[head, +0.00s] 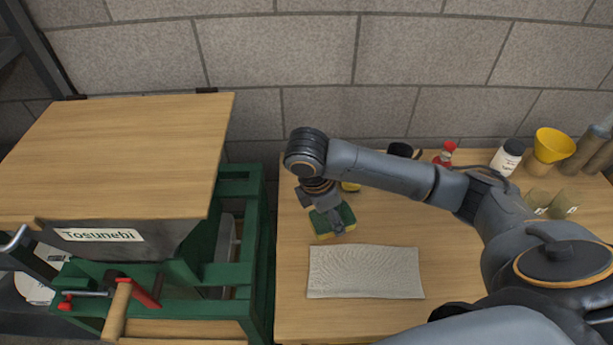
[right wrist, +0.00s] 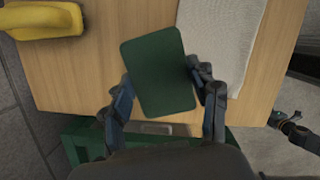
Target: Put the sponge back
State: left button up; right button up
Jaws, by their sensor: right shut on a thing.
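The sponge, yellow with a dark green side, shows in the head view (head: 322,226) above the left part of the wooden table. In the right wrist view its green face (right wrist: 160,75) lies between the fingers. My right gripper (head: 334,222) is shut on the sponge, with one finger on each side in the right wrist view (right wrist: 160,90). I cannot tell whether the sponge touches the table. My left gripper is not clearly visible.
A pale ribbed mat (head: 365,272) lies just in front of the sponge, with bare tabletop (head: 450,265) to its right. A yellow object (right wrist: 45,20) is partly hidden behind my arm. Bottles and a yellow funnel (head: 554,144) stand back right. A green-framed machine (head: 235,270) stands left.

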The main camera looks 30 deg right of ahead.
jog(key=w+d+r+n+t+y+b, duration=0.25)
jog(key=w+d+r+n, duration=0.45)
jog(key=n, duration=1.2)
jog(key=shift+t, duration=0.45)
jog(key=w+f+p, duration=0.1)
jog(key=w+f, duration=0.2)
jog(key=w, duration=0.1)
jog(key=w+a+f, duration=0.1)
jog(key=w+f, duration=0.3)
jog(key=w, duration=0.1)
jog(key=w+a+f+p, duration=0.1)
jog(key=w+f, duration=0.2)
jog(key=w, duration=0.2)
jog(key=shift+f+p, duration=0.25)
jog(key=shift+p, duration=0.05)
pick_arm(q)
jog(key=shift+w+a, duration=0.3)
jog(key=shift+a, duration=0.2)
pick_arm(e)
jog(key=shift+s+x, duration=0.15)
jog(key=shift+x, duration=0.7)
jog(key=shift+s+x, duration=0.15)
jog(key=shift+x, duration=0.7)
jog(key=shift+f, duration=0.1)
jog(key=o, duration=1.3)
